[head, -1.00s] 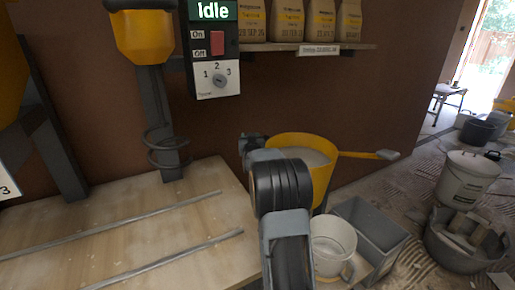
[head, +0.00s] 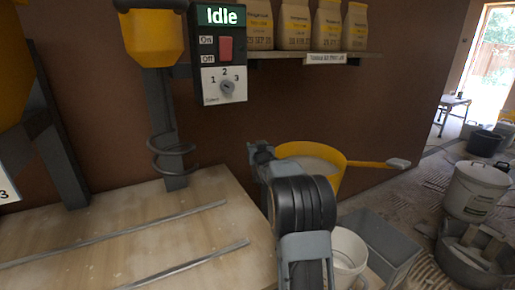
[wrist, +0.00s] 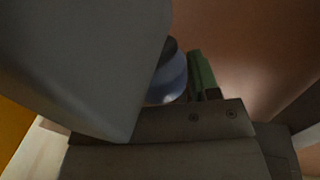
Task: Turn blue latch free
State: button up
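My gripper (head: 260,155) is at the end of my dark arm in the head view. In the wrist view a rounded blue-grey part (wrist: 170,82) shows close up beside a narrow green piece (wrist: 202,72). It may be the blue latch, but most of it is hidden behind a large grey block. I cannot tell whether my gripper touches it. No blue latch can be made out in the head view.
A control box (head: 219,50) reading "Idle" hangs on the wall, left of a shelf (head: 270,63) with paper bags. A wooden bench top (head: 110,230) with metal strips is at left. A white bucket (head: 350,250) and grey tub (head: 385,240) stand at right.

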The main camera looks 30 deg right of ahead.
jog(key=o, duration=0.3)
jog(key=shift+p+v, duration=1.15)
jog(key=shift+v, duration=5.8)
jog(key=shift+c, duration=0.2)
